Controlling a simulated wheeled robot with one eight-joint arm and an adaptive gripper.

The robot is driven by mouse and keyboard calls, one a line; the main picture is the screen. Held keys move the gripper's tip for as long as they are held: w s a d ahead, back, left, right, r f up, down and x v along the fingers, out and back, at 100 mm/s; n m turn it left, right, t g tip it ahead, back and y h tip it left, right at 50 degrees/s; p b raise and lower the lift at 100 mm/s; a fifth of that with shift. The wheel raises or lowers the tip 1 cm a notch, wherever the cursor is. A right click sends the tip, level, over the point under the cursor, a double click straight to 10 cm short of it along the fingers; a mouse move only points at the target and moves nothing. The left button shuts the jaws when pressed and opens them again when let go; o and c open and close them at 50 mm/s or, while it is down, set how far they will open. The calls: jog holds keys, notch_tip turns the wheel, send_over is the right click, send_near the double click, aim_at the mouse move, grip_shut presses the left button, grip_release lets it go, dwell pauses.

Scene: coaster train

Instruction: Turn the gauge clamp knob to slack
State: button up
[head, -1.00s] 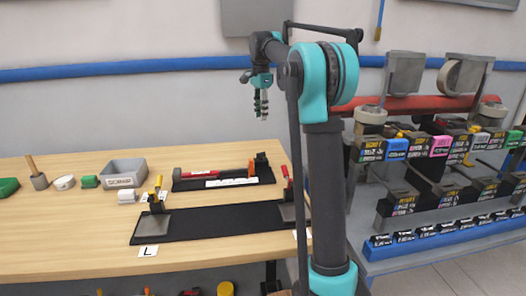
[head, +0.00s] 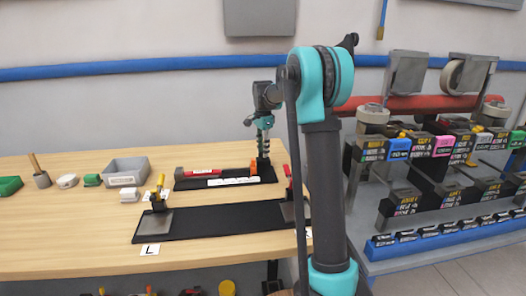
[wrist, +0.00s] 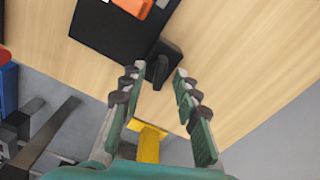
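The black gauge base (head: 225,183) lies on the bench behind the long black fixture and carries a red part and an orange piece (head: 253,170). In the wrist view the base (wrist: 98,28) and orange piece (wrist: 133,6) are at the top. The black clamp knob (wrist: 158,71) stands on a dark block at the base's end. In the head view my gripper largely covers it. My gripper (head: 263,153) points down over that end. In the wrist view my gripper (wrist: 157,80) is open, with the knob just beyond and between its fingertips; no contact is clear.
The long black fixture (head: 230,222) has yellow and red-handled clamps at its ends. A grey bin (head: 124,178) and small parts sit on the left. A loaded shelf rack (head: 430,195) stands to the right. A yellow piece (wrist: 149,145) shows between my fingers.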

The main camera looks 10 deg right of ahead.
jog(key=shift+f, duration=0.35)
jog(key=shift+c, duration=0.5)
grip_shut()
